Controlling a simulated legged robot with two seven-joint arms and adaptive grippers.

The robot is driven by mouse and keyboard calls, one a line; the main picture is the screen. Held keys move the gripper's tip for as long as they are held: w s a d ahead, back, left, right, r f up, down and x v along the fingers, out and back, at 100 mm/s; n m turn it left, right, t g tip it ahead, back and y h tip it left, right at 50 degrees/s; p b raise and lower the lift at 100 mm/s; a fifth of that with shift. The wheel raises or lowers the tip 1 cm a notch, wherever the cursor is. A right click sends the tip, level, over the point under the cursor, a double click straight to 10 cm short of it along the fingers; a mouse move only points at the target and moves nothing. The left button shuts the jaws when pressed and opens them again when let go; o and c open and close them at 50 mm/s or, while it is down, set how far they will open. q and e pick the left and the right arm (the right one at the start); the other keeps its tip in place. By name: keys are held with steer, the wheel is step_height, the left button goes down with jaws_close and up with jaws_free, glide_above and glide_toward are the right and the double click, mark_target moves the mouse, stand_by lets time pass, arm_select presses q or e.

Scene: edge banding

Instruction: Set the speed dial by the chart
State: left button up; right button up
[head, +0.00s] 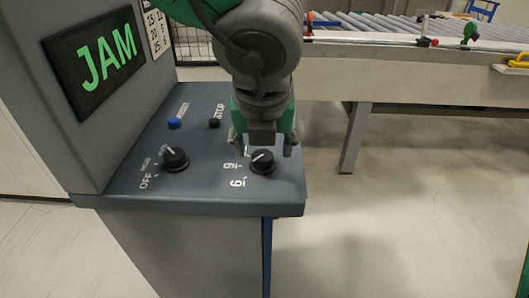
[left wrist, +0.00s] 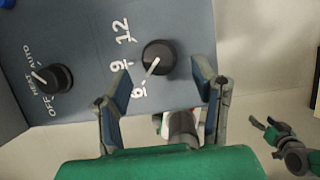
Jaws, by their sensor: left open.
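The black speed dial (head: 262,161) sits on the sloping grey panel, with 9 and 6 printed at its left. In the left wrist view the dial (left wrist: 160,56) shows 12, 9 and 6, and its white line points down-left, toward the 6. My left gripper (head: 262,147) is open, pointing down at the dial, with its fingers on either side of it in the head view. In the left wrist view its fingertips lie below the dial; contact cannot be judged. A white number plate (head: 157,30), perhaps the chart, is partly cut off. My right gripper (left wrist: 268,130) shows small at the right.
A second black dial (head: 175,159), marked OFF, HEAT and AUTO, stands at the panel's left. A blue button (head: 174,123) and a dark STOP button (head: 214,123) are behind it. A screen (head: 95,62) reads JAM. A roller conveyor (head: 380,30) runs behind; floor at right is clear.

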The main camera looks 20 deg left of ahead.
arm_select(q)
steer(key=v, duration=0.8)
steer(key=shift+s+r, duration=0.15)
steer(key=shift+r, duration=0.05)
steer(key=shift+d, duration=0.1)
